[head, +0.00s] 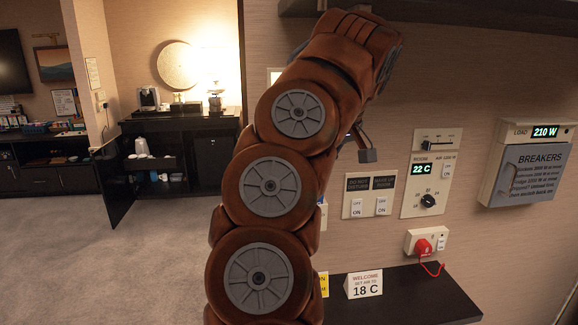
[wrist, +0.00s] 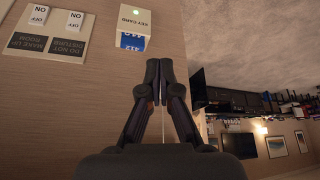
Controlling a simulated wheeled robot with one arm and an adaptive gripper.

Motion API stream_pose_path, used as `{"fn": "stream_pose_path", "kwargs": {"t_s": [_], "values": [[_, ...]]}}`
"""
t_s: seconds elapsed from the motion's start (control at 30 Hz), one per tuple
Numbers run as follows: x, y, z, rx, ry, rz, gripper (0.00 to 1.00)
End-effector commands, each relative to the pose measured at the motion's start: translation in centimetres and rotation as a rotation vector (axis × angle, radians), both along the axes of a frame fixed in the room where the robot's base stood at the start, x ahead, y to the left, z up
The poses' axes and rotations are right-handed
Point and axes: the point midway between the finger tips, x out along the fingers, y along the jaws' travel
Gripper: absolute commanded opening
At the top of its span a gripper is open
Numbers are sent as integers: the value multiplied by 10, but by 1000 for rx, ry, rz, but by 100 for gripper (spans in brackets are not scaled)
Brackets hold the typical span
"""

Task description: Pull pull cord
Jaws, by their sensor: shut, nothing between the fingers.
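My gripper (wrist: 160,82) is in the wrist view, its two dark fingers together at the tips with nothing held. A thin pale line (wrist: 163,128) shows in the gap behind the fingertips. It may be the pull cord, but I cannot tell, nor whether it touches the fingers. In the head view my own brown arm covers the middle of the picture and hides most of the gripper.
The key card box (wrist: 138,20) is just beyond the fingertips in the wrist view, beside the do-not-disturb switches (head: 369,195).

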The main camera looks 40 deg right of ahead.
Motion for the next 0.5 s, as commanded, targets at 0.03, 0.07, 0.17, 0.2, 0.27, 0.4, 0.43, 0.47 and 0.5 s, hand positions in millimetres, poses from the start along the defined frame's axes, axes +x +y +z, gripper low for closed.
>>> {"fn": "stream_pose_path", "kwargs": {"t_s": [0.03, 0.07, 0.17, 0.2, 0.27, 0.4, 0.43, 0.47, 0.5], "values": [[-5, 2, 0, 1, -1, 0, 0], [-8, 3, 0, 1, -2, -1, 0], [-16, 5, 0, 2, -3, -2, 0], [-18, 6, 0, 1, -2, -3, 0], [-21, 6, 0, 0, -1, -1, 0], [-23, 7, 0, 0, -1, 0, 0], [-23, 7, 0, -1, 0, 0, 0], [-23, 7, 0, -1, 0, 0, 0], [-23, 7, 0, -1, 0, 0, 0]]}}
